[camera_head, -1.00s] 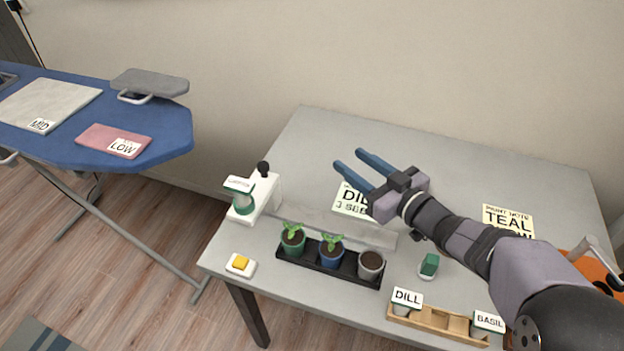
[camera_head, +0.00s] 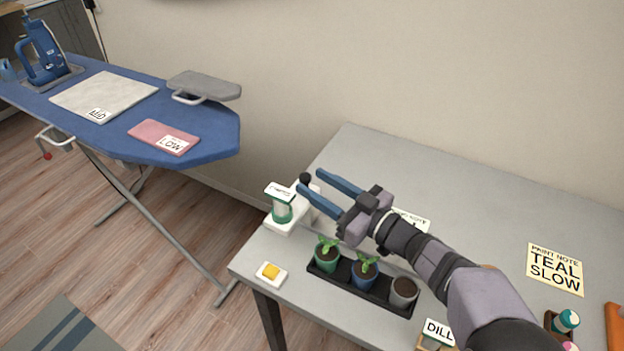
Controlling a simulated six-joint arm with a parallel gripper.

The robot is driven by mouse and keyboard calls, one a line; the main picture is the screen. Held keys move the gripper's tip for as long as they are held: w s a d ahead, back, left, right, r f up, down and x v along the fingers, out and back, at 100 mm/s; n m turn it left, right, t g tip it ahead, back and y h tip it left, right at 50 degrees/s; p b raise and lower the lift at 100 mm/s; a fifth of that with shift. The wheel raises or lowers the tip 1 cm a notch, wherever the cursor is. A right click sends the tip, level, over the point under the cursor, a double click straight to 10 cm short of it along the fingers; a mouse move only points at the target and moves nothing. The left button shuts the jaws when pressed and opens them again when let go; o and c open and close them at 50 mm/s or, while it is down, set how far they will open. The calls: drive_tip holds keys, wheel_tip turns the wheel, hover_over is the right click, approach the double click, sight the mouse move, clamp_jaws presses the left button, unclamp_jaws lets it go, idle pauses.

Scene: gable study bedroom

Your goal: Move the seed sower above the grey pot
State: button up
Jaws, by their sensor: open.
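The seed sower (camera_head: 283,217) is a white device with a labelled green-and-white cup and a black knob, at the left end of a pale rail on the grey table. The grey pot (camera_head: 403,293) holds dark soil and stands at the right end of a black tray (camera_head: 336,280). My gripper (camera_head: 310,180) is open, its two blue fingers pointing left. In the picture the black knob shows between the fingertips; I cannot tell whether they touch it. My gripper and arm hide much of the rail.
Green (camera_head: 327,258) and blue (camera_head: 365,274) pots with seedlings share the tray. A yellow button (camera_head: 271,271) sits at the table's front left. A TEAL SLOW note (camera_head: 555,269) lies at right. An ironing board (camera_head: 130,115) stands left. The table's back is clear.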

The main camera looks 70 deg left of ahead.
drive_tip(key=shift+x, duration=1.05)
clamp_jaws()
drive_tip(key=w+a+p+v, duration=0.1)
drive_tip(key=w+p+v, duration=0.1)
drive_tip(key=v, duration=1.1)
drive_tip(key=shift+w, duration=0.55)
unclamp_jaws()
drive_tip(key=shift+r, duration=0.15)
